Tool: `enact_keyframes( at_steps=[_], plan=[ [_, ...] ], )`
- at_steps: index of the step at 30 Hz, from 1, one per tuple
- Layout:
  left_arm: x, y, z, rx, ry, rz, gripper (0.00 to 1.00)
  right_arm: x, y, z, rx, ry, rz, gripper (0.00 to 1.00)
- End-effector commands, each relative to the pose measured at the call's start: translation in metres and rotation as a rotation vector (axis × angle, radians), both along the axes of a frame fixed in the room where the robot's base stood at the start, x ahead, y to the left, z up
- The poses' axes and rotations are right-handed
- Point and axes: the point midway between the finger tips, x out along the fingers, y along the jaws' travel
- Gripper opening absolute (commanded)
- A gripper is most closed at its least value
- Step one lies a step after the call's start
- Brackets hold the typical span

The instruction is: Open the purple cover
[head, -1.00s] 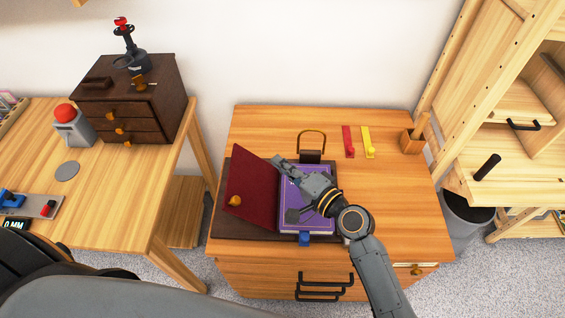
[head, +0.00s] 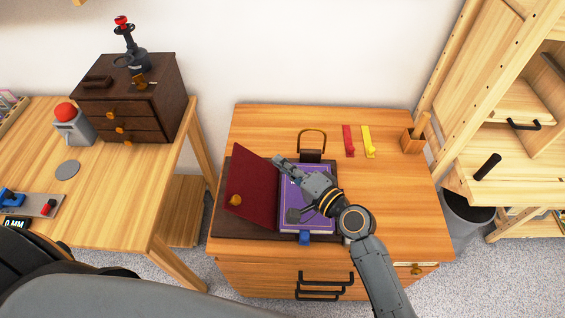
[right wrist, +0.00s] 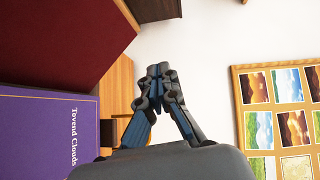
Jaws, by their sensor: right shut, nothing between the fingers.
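The purple cover (head: 317,183) lies flat and closed on the dark brown base on the wooden cabinet. White lettering "Tovend Clouds" shows on it in the right wrist view (right wrist: 45,140). A dark red cover (head: 252,190) with a gold knob stands tilted up along its left side; it also shows in the right wrist view (right wrist: 60,45). My right gripper (head: 279,161) is shut and empty above the purple cover's far left part, by the red cover's edge. It hides part of the purple cover. The right wrist view shows its fingertips (right wrist: 158,72) together. My left gripper is not in view.
A blue block (head: 304,238) sits at the purple cover's near edge. A brown block with a brass loop (head: 311,154) stands behind it. Red (head: 348,141) and yellow (head: 368,142) strips lie to the right. The cabinet top (head: 400,195) is clear at right.

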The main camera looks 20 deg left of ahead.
Motion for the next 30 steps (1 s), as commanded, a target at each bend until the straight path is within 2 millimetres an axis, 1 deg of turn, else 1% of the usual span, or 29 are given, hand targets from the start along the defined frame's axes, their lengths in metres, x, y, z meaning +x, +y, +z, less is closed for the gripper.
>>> enact_keyframes(
  at_steps=[5, 12, 18, 23, 30],
  plan=[
    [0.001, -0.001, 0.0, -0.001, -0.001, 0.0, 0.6, -0.011, -0.021, 0.001, -0.002, 0.0, -0.002, 0.0],
    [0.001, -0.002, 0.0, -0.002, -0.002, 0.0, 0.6, -0.037, -0.066, 0.007, -0.003, 0.0, -0.001, 0.0],
    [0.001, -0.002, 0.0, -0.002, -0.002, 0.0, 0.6, -0.052, -0.093, 0.011, -0.003, 0.001, 0.0, 0.0],
    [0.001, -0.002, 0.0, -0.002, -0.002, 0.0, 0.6, -0.057, -0.102, 0.013, -0.001, 0.0, 0.0, 0.0],
    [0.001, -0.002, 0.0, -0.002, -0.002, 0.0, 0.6, -0.06, -0.102, 0.013, -0.015, -0.01, 0.006, 0.0]
  ],
)
